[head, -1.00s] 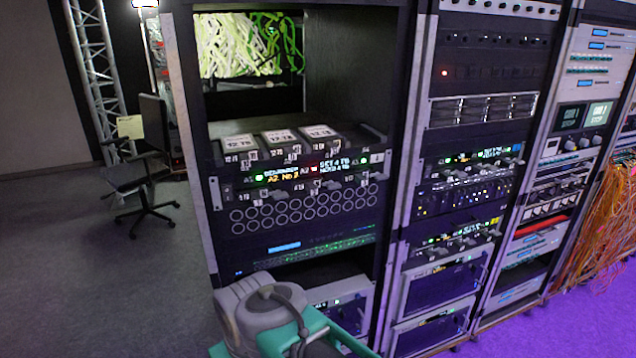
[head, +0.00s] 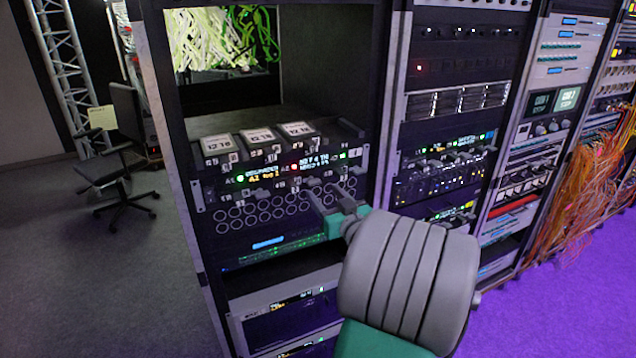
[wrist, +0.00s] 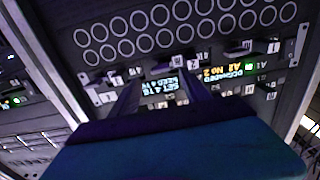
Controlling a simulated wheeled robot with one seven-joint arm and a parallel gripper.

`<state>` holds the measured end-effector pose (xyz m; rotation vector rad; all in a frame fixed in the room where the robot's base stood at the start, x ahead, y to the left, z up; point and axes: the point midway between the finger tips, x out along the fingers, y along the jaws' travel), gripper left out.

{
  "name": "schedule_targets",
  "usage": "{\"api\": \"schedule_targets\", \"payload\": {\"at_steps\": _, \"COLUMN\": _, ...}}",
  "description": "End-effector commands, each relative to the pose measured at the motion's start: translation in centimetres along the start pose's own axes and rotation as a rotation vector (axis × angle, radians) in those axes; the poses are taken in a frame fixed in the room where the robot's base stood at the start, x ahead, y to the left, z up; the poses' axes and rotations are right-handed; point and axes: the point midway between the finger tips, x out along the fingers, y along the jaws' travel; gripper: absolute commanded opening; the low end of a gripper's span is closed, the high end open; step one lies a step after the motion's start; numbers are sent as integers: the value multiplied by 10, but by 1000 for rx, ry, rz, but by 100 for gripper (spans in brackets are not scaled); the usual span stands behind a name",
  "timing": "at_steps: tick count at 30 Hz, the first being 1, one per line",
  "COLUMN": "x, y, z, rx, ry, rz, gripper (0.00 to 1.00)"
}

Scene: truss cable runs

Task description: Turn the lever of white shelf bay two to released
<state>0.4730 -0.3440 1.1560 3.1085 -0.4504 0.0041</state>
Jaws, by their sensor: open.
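A dark rack unit (head: 265,178) carries three white-labelled bays (head: 256,138) on its top front, with small grey levers and a lit display along its face. The display also shows upside down in the wrist view (wrist: 222,72), with amber text reading "A2 No 2". Small lever tabs (wrist: 186,62) sit beside it in that view. I cannot tell which lever belongs to white shelf bay two. My gripper (head: 324,192) is open and empty, in front of the unit's right half. Its two fingers (wrist: 160,82) reach toward the panel; contact cannot be told.
A panel of ring-shaped ports (head: 285,207) lies just below the unit. Neighbouring racks (head: 450,150) stand close on the right, with loose orange cables (head: 600,190) beyond. A swivel chair (head: 122,165) stands at left on open floor.

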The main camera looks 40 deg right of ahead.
Motion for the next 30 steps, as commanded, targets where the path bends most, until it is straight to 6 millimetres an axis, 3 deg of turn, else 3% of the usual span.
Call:
{"api": "schedule_targets", "payload": {"at_steps": 6, "x": 38, "y": -2, "z": -2, "rx": 1, "ry": -4, "rz": -3, "gripper": 55}}
{"api": "schedule_targets", "payload": {"at_steps": 16, "x": 45, "y": -1, "z": 0, "rx": 0, "ry": -2, "rz": -1, "gripper": 55}}
{"api": "schedule_targets", "payload": {"at_steps": 30, "x": 45, "y": -1, "z": 0, "rx": 0, "ry": -2, "rz": -1, "gripper": 16}}
